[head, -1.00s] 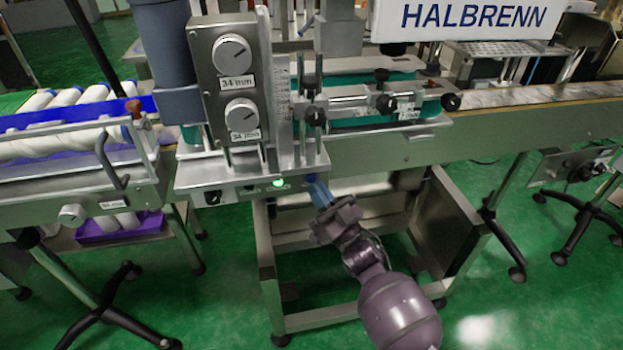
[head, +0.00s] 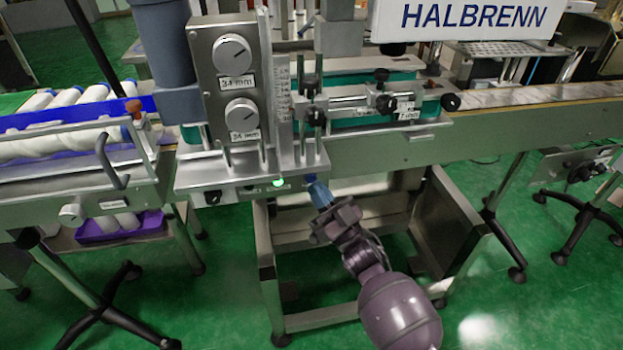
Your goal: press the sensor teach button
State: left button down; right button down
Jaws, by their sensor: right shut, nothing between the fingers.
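The sleeve applicator's front panel (head: 235,193) is a narrow metal strip with a lit green light (head: 279,182) and a black knob (head: 213,198). My right gripper (head: 318,188) is shut, with blue fingertips at the right end of this panel, just right of the green light. I cannot make out the teach button itself; the fingertips cover that end of the panel. Whether they touch the panel I cannot tell. My left gripper is not in view.
Above the panel stands a box with two dials (head: 232,85). A steel stand (head: 350,245) is below.

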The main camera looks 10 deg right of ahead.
jog(key=shift+w, duration=0.15)
dwell(0.4)
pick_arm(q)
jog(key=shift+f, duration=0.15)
pick_arm(e)
jog(key=shift+w, duration=0.3)
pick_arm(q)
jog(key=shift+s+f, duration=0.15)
pick_arm(e)
jog(key=shift+w, duration=0.4)
dwell(0.5)
jog(key=shift+s, duration=0.1)
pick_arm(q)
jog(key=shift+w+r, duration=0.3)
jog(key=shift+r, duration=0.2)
pick_arm(e)
jog(key=shift+s, duration=0.75)
